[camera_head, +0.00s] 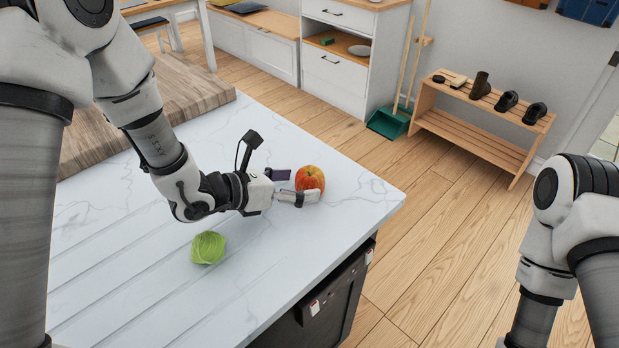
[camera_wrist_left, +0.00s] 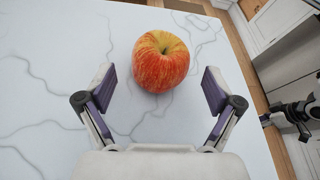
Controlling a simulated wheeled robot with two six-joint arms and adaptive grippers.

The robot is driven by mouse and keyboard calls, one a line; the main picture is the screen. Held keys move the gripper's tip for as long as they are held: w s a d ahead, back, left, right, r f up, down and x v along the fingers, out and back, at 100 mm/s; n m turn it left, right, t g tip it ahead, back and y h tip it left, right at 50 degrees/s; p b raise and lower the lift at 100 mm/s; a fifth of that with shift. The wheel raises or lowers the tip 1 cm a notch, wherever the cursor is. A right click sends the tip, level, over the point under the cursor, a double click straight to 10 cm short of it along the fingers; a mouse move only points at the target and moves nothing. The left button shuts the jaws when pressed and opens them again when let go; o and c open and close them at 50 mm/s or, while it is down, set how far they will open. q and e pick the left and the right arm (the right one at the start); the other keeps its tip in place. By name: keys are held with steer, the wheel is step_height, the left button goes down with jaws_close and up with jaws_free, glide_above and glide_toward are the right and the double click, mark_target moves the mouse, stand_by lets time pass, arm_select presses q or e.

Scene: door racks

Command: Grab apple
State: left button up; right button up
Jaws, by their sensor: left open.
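A red and yellow apple (camera_head: 310,178) stands on the white marble counter near its far right corner. My left gripper (camera_head: 293,186) is low over the counter with its fingers directed at the apple. In the left wrist view the apple (camera_wrist_left: 161,61) lies just ahead of the opening between the two spread fingers of the left gripper (camera_wrist_left: 159,91), with a gap on either side. The left gripper is open and empty. My right arm shows at the right edge of the head view, but its gripper is out of frame.
A green cabbage (camera_head: 208,247) sits on the counter in front of my left arm. A wooden board (camera_head: 165,103) lies at the back left. The counter (camera_head: 350,205) ends just right of the apple. A shoe rack (camera_head: 475,133) stands beyond on the floor.

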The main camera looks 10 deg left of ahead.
mark_target(315, 170)
arm_select(q)
steer(key=shift+x, duration=1)
steer(key=shift+s+a+r, duration=0.1)
steer(key=shift+c, duration=0.3)
steer(key=c, duration=1.2)
steer(key=shift+r, duration=0.45)
step_height(315, 170, up, 2)
steer(key=shift+r+b, duration=0.25)
steer(key=shift+b, duration=0.05)
steer(key=s+a, duration=0.2)
steer(key=a, duration=0.2)
steer(key=s+a+r, duration=0.1)
steer(key=s+a, duration=0.1)
steer(key=a, duration=0.3)
steer(key=s+a+b, duration=0.1)
steer(key=s+a, duration=0.2)
steer(key=a, duration=0.1)
steer(key=shift+a+r, duration=0.2)
steer(key=shift+r, duration=0.15)
steer(key=shift+s+a, duration=0.3)
steer(key=shift+s, duration=0.1)
